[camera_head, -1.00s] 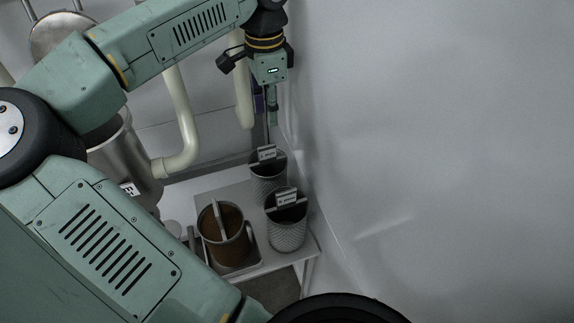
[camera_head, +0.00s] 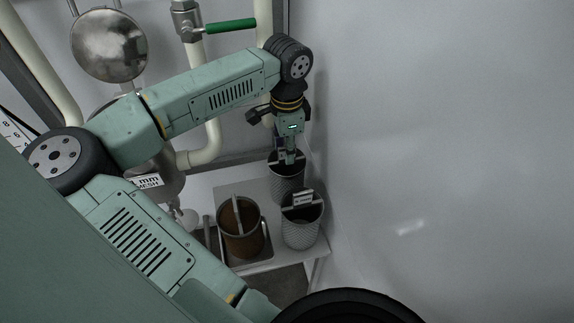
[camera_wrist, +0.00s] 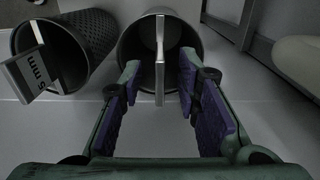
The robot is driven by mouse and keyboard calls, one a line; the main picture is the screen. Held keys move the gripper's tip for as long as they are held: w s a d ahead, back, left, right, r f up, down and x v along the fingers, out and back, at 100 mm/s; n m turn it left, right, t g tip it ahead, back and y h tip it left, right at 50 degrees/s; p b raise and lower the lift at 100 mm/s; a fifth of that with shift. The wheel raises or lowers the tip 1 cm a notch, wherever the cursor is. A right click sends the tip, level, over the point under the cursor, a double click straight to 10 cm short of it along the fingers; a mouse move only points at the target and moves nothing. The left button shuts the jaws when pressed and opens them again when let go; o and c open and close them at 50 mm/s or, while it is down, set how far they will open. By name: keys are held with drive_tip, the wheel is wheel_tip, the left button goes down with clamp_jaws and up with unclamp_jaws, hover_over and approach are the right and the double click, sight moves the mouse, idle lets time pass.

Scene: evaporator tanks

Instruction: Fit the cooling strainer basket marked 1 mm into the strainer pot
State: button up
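My gripper (camera_head: 290,158) points down over the back mesh basket (camera_head: 287,185) on the low table. In the wrist view my gripper (camera_wrist: 160,74) is open, its purple-padded fingers on either side of this basket's upright handle plate (camera_wrist: 160,62), with gaps visible. The plate is edge-on, so its marking cannot be read. The steel strainer pot (camera_head: 172,182), labelled 1 mm MESH (camera_head: 147,182), is largely hidden behind my arm.
A pale wall (camera_head: 440,130) rises close on the right. Pipes (camera_head: 208,140) and a green-handled valve (camera_head: 230,26) are behind.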

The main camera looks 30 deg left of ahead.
clamp_jaws()
idle(0.3)
idle(0.7)
